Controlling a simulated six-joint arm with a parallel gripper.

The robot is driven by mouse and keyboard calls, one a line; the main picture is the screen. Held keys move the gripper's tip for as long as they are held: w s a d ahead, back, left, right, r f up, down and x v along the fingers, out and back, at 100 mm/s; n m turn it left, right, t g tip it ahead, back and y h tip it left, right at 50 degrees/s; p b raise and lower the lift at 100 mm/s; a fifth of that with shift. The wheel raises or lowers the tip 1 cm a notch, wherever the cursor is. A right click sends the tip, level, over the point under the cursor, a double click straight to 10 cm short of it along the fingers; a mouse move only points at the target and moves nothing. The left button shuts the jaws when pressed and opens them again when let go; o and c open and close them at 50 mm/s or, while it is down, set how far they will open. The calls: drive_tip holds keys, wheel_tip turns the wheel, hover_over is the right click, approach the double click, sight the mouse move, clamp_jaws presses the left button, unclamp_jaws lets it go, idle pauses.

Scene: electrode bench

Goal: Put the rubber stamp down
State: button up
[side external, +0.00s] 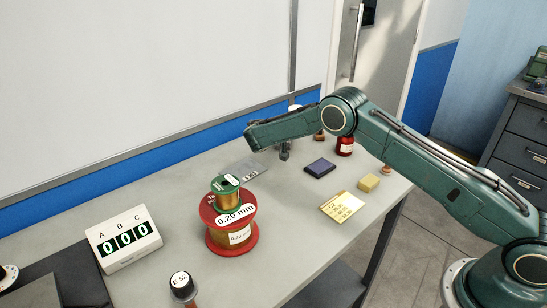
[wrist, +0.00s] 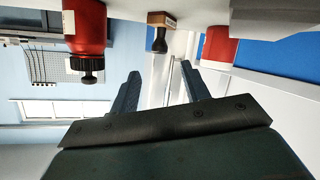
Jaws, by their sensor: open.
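The rubber stamp (wrist: 160,32) has a wooden block and a dark handle. In the wrist view, which appears upside down, its block rests on the bench and its handle points away from it. It seems to be the small brown piece (side external: 319,136) partly hidden behind my arm in the side view. My gripper (wrist: 160,90) is open, with its fingers spread and nothing between them. The stamp appears beyond the fingertips, apart from them. In the side view my gripper (side external: 284,151) hangs above the back of the bench, left of the dark ink pad (side external: 320,168).
A yellow block (side external: 368,183), a brass plate (side external: 343,207) and a small wooden piece (side external: 386,169) lie to the right. Wire spools (side external: 231,232) and a counter box (side external: 125,239) stand left.

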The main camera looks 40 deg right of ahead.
drive_tip(key=shift+v, duration=1.95)
drive_tip(key=s+r+n+t+y, duration=0.2)
drive_tip(key=s+r+y, duration=0.2)
drive_tip(key=r, duration=0.9)
drive_tip(key=s+a+r+n+y, duration=0.35)
drive_tip(key=s+r, duration=0.35)
drive_tip(key=s, duration=0.4)
drive_tip(key=s+a+f+n+y, duration=0.1)
drive_tip(key=s+a+n+y, duration=0.2)
drive_tip(key=s, duration=1.1)
drive_tip(key=s+a+n+t+y, duration=0.1)
drive_tip(key=s+a+n+y, duration=0.2)
drive_tip(key=s, duration=1.1)
drive_tip(key=shift+a+f, duration=0.4)
drive_tip(key=shift+a, duration=0.55)
